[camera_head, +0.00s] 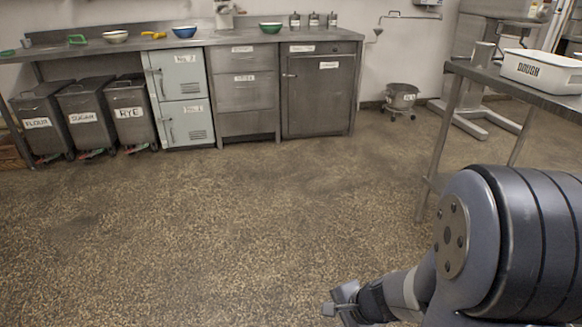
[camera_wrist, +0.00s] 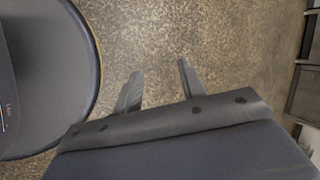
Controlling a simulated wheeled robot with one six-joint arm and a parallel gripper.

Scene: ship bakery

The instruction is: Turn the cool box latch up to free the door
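A pale grey-green cabinet (camera_head: 182,97) with two doors, one above the other, stands under the back counter, left of centre; it looks like the cool box. Each door has a small label too small to read for certain. An upright metal latch or handle (camera_head: 154,71) shows at the left of the upper door, and another (camera_head: 168,131) at the left of the lower door. Both doors look shut. My gripper (camera_wrist: 158,78) is open and empty over bare floor, its two fingers apart. In the head view it is low at the bottom centre-right (camera_head: 343,300), far from the cabinet.
Flour, sugar and rye bins (camera_head: 83,117) stand left of the cabinet. Drawers (camera_head: 247,92) and a grey steel cupboard (camera_head: 318,95) stand to its right. A steel table (camera_head: 545,98) with a dough tub (camera_head: 541,72) is at right. The middle floor is clear.

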